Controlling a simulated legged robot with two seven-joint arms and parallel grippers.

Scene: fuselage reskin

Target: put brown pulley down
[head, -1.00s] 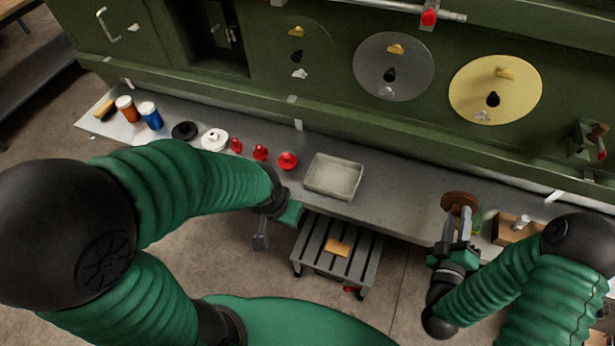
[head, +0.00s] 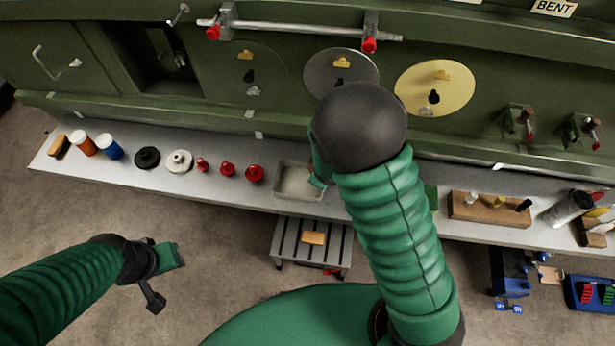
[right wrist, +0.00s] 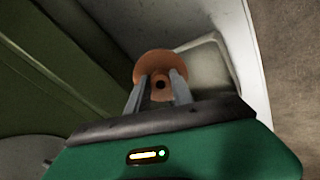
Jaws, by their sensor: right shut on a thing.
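The brown pulley (right wrist: 160,67) is between the finger tips of my right gripper (right wrist: 160,88) in the right wrist view, and the gripper is shut on it. The pulley appears over or beside the shallow grey tray (right wrist: 208,68); I cannot tell whether it touches it. In the head view the tray (head: 283,183) sits on the grey shelf, and my right arm hides the pulley and most of the gripper at the tray's right side. My left gripper (head: 162,275) is over the floor at left, away from the shelf; its fingers look apart and empty.
The shelf (head: 225,190) holds a black disc (head: 147,158), a white pulley (head: 179,161) and several red knobs (head: 228,169) left of the tray. A wooden block (head: 485,208) stands at right. The green panel (head: 290,130) rises behind. A slatted stool (head: 293,255) stands below.

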